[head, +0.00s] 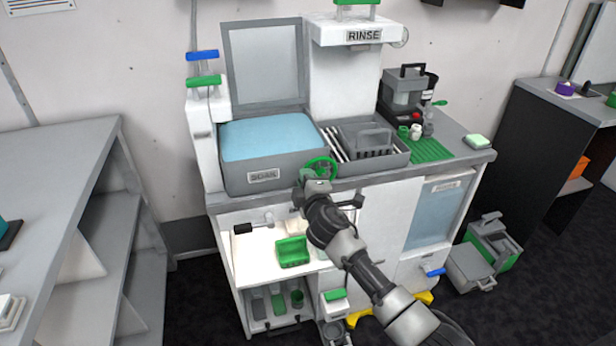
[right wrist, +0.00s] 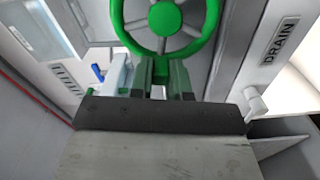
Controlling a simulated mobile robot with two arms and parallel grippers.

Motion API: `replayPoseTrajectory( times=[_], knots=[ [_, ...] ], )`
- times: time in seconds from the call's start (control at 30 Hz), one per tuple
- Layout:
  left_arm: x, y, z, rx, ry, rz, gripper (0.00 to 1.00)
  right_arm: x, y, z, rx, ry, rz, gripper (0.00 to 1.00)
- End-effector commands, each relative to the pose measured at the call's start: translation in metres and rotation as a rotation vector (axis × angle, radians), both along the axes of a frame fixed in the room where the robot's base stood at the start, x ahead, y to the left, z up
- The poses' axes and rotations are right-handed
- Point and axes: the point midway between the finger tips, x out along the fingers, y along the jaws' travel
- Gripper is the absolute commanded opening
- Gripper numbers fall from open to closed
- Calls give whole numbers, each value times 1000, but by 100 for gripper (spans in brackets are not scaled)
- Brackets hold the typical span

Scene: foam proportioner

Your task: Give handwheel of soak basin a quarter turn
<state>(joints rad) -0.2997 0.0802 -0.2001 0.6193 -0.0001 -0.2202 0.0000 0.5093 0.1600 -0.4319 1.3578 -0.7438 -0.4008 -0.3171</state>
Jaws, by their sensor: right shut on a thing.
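The soak basin (head: 232,178) is a grey tub labelled SOAK, full of light blue liquid, with a raised lid behind it. Its green handwheel (head: 332,163) is on the front, near the basin's right corner. My right gripper (head: 318,180) is at the lower part of this wheel. In the right wrist view the handwheel (right wrist: 164,18) shows its hub, spokes and rim. There, the fingers of my right gripper (right wrist: 160,82) are shut on the lower rim. The gripper partly hides the wheel in the head view. My left gripper is not in view.
A RINSE unit (head: 350,36) and a grey tray (head: 395,158) stand right of the basin. Below are an open bay with a green basket (head: 292,252) and a black-ended lever (head: 244,228). A blue-handled valve (head: 433,272) is at lower right. Floor at left is clear.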

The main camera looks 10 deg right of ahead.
Motion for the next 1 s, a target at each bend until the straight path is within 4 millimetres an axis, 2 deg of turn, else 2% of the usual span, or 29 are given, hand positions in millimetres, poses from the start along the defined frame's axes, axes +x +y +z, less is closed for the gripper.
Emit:
replayPoseTrajectory(
  times=[0.4, 0.97, 1.0],
  knots=[
    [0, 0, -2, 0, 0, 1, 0, 0, 2, -10, -191, -5, 1, 0],
    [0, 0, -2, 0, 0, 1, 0, -1, 1, -12, -220, -5, 1, 0],
    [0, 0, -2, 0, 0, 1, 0, -1, 1, -12, -220, -5, 1, 22]
  ],
)
